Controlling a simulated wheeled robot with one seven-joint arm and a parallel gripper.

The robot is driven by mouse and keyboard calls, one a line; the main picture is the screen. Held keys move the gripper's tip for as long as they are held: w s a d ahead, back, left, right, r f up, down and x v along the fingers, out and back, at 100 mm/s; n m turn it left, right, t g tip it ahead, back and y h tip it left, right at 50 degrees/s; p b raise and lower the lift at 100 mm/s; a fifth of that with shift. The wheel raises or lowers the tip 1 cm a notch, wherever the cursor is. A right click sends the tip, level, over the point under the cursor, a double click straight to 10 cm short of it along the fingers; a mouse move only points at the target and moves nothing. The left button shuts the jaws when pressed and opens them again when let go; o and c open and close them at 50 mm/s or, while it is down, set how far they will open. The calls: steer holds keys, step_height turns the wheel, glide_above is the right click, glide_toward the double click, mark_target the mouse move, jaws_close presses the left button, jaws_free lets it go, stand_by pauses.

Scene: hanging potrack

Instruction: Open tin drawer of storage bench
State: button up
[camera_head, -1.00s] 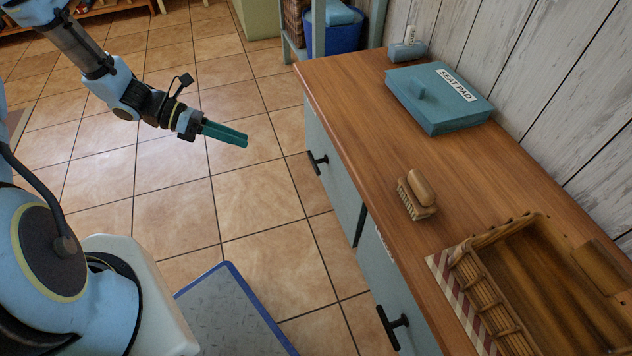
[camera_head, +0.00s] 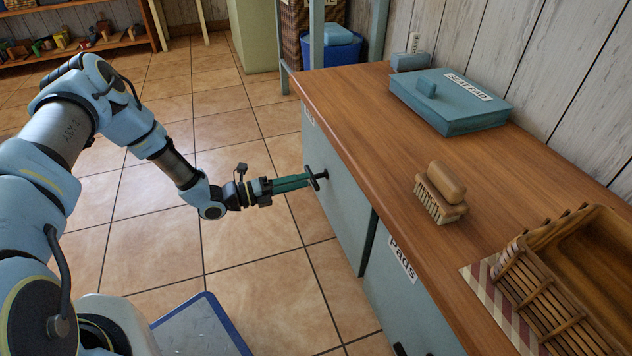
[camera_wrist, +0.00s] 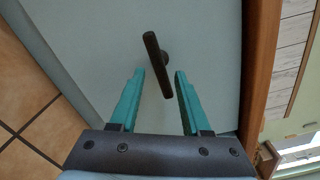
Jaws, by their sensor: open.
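The storage bench (camera_head: 460,165) has a wooden top and pale blue-grey drawer fronts. The far drawer front (camera_head: 345,215) has a black T-bar handle (camera_head: 312,179) and a small label too oblique to read. The near drawer (camera_head: 405,300) is labelled "Pads". Both drawers look shut. My gripper (camera_head: 304,181) is at the far drawer's handle. In the wrist view my open teal fingers (camera_wrist: 160,75) point at the drawer front (camera_wrist: 95,30). The dark handle (camera_wrist: 153,55) slants, with its lower end between the fingers in the picture. I cannot tell whether they touch it.
On the bench top are a blue seat-pad box (camera_head: 450,105), a wooden brush (camera_head: 441,195) and a wicker basket (camera_head: 540,285) near the front right. A blue-edged grey platform (camera_head: 195,330) lies low at the bottom. Tiled floor (camera_head: 240,260) is clear left of the bench.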

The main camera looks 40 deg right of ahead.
mark_target(316, 175)
steer(key=shift+b+x, duration=0.6)
steer(key=shift+x, duration=1.9)
jaws_close()
steer(key=shift+a+f, duration=0.1)
